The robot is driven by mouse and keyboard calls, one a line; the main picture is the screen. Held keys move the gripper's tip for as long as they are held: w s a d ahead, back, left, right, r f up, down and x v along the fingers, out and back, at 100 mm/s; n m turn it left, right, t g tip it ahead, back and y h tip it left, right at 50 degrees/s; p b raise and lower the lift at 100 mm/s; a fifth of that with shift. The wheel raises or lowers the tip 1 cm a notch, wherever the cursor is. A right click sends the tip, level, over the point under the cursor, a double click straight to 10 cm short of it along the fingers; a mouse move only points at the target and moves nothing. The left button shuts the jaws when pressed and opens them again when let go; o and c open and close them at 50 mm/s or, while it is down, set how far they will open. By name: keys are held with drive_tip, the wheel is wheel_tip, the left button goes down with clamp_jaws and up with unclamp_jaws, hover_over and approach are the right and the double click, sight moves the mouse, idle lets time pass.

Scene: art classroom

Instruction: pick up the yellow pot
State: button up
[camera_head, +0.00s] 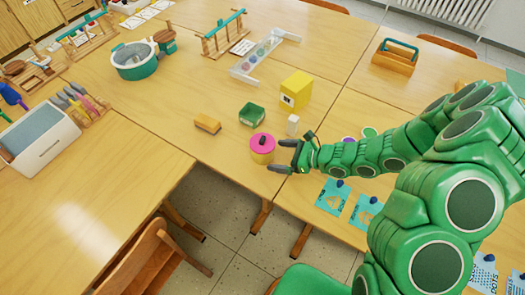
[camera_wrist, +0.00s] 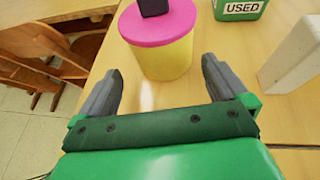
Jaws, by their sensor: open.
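The yellow pot (camera_head: 262,156) has a pink lid with a dark knob and stands upright near the front edge of the table. In the wrist view the pot (camera_wrist: 165,58) is straight ahead, just beyond the fingertips, with the top of its knob cut off by the frame. My gripper (camera_head: 282,156) is just right of the pot in the head view. In the wrist view my gripper (camera_wrist: 158,85) is open and empty, its two dark grey fingers spread apart. The pot does not appear to be between the fingers.
A green box (camera_head: 252,114) marked "USED" (camera_wrist: 241,9) and a white block (camera_head: 293,124) stand close to the pot. A yellow box (camera_head: 296,90) is behind. An orange-brown block (camera_head: 207,123) lies left. Chairs (camera_head: 150,262) are below the table's front edge.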

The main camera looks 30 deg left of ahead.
sight(270, 152)
drive_tip(key=shift+w+r+x, duration=0.1)
drive_tip(key=shift+r+x, duration=0.05)
drive_tip(key=shift+x, duration=0.9)
drive_tip(key=shift+w+r+x, duration=0.15)
drive_tip(key=shift+x, duration=1.75)
drive_tip(key=shift+r, duration=0.1)
drive_tip(key=c, duration=1.6)
drive_tip(key=shift+o, duration=0.2)
